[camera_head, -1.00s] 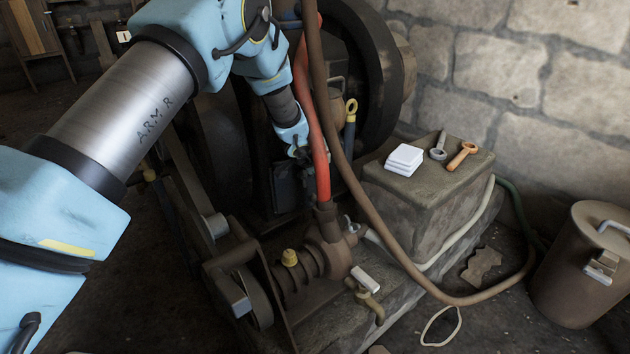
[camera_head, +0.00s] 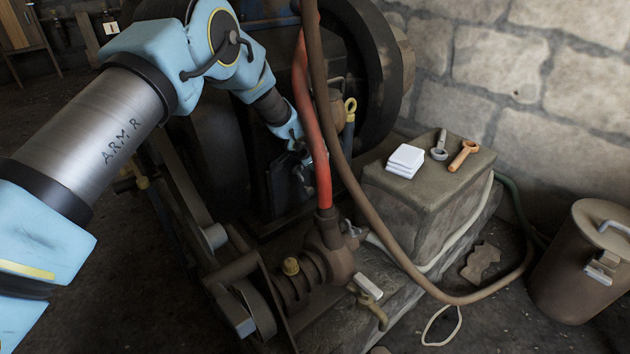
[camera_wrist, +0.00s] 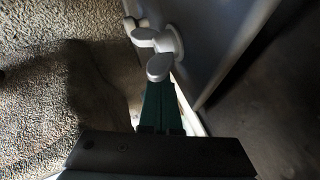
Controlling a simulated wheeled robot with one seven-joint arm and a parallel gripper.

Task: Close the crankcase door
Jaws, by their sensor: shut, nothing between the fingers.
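The crankcase door appears to be the dark panel (camera_head: 287,186) low on the engine's side in the head view, partly hidden by my gripper and the red hose. In the wrist view a grey panel (camera_wrist: 215,45), likely the door, stands at a slant with a pale winged knob (camera_wrist: 160,45) on its face. My gripper (camera_head: 303,158) is beside the panel's upper part. In the wrist view its green fingers (camera_wrist: 160,88) are shut and empty, with their tips right at the knob's lower wing. I cannot tell whether they touch it.
A red hose (camera_head: 318,140) and a brown hose (camera_head: 345,165) hang just right of my gripper. A pump (camera_head: 330,245) stands below. A stone block (camera_head: 415,215) at right holds white pads (camera_head: 405,160) and two tools. A lidded bin (camera_head: 575,275) stands far right.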

